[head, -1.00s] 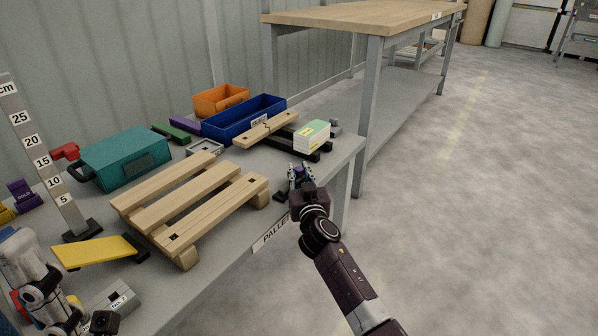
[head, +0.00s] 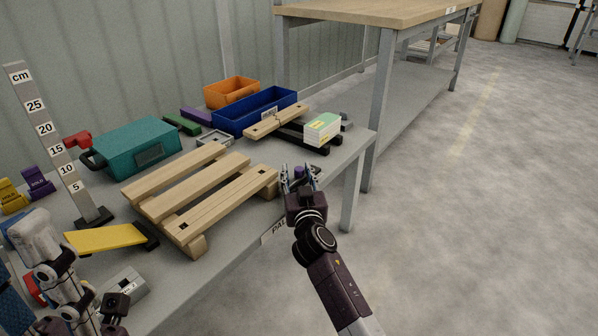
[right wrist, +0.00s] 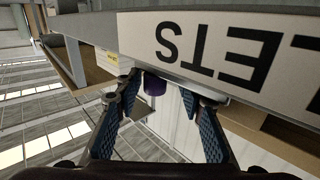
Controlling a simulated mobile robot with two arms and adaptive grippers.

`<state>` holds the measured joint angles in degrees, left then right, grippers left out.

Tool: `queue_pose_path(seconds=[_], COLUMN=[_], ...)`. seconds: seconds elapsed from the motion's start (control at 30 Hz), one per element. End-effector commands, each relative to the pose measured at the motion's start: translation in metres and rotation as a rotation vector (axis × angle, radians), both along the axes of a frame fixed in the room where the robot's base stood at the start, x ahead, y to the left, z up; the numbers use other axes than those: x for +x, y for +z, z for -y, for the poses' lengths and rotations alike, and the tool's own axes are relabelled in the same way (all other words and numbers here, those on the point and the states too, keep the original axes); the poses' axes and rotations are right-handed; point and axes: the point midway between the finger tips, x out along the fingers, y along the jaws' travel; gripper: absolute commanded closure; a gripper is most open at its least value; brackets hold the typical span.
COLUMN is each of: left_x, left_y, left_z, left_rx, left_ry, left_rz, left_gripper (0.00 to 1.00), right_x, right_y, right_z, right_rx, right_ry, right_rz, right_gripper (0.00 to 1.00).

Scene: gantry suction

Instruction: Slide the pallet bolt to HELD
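A small purple knob (head: 299,172), which looks like the bolt's handle, is at the front edge of the grey bench near its right corner. My right gripper (head: 298,174) is open just in front of it, with one finger on either side in the picture. In the right wrist view the purple knob (right wrist: 154,84) shows between the two open blue-padded fingers (right wrist: 160,92), and no contact is visible. The bolt's body and any HELD mark cannot be made out. My left arm is at the lower left; its gripper (head: 114,306) is dark and its opening is unclear.
A wooden pallet (head: 200,195) lies on the bench left of the right gripper. Behind are a blue bin (head: 240,118), an orange bin (head: 231,93) and a teal case (head: 136,148). The PALLETS label (right wrist: 225,45) is on the bench edge. Open floor lies right.

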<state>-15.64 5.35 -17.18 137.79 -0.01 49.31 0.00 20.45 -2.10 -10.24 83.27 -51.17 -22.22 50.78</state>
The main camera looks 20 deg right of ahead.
Motion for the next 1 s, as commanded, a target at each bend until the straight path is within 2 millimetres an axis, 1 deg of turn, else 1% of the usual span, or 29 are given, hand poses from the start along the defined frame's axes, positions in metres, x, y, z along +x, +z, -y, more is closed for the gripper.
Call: queue_pose_path(seconds=[0.23,0.37,0.47,0.53,0.8,0.9,1.0], left_x=[0.001,0.0,0.0,0.0,0.0,0.0,0.0], left_y=[-0.002,-0.002,-0.002,-0.002,-0.002,-0.002,-0.002], left_z=[-0.001,-0.001,-0.001,0.0,0.0,0.0,0.0], left_rx=[-0.003,-0.002,-0.002,-0.001,-0.001,-0.001,-0.001], left_ry=[0.001,0.001,0.001,0.001,0.0,0.0,0.0], left_rz=[-0.014,-0.012,-0.01,-0.009,-0.008,-0.008,-0.008], left_gripper=[0.6,0.6,0.6,0.6,0.6,0.6,0.6], right_x=[0.0,-0.006,-0.018,-0.029,-0.083,-0.099,-0.11], right_y=[0.001,0.001,0.0,0.0,-0.001,0.0,0.0], right_z=[0.002,0.001,0.0,-0.002,-0.009,-0.011,-0.012], right_rx=[-0.001,-0.001,0.0,0.001,0.002,0.002,0.001], right_ry=[-0.003,-0.003,-0.003,-0.003,-0.002,-0.002,-0.002], right_rz=[0.001,0.002,0.001,0.0,-0.001,-0.001,0.0], right_gripper=[0.63,0.63,0.63,0.63,0.63,0.63,0.63])
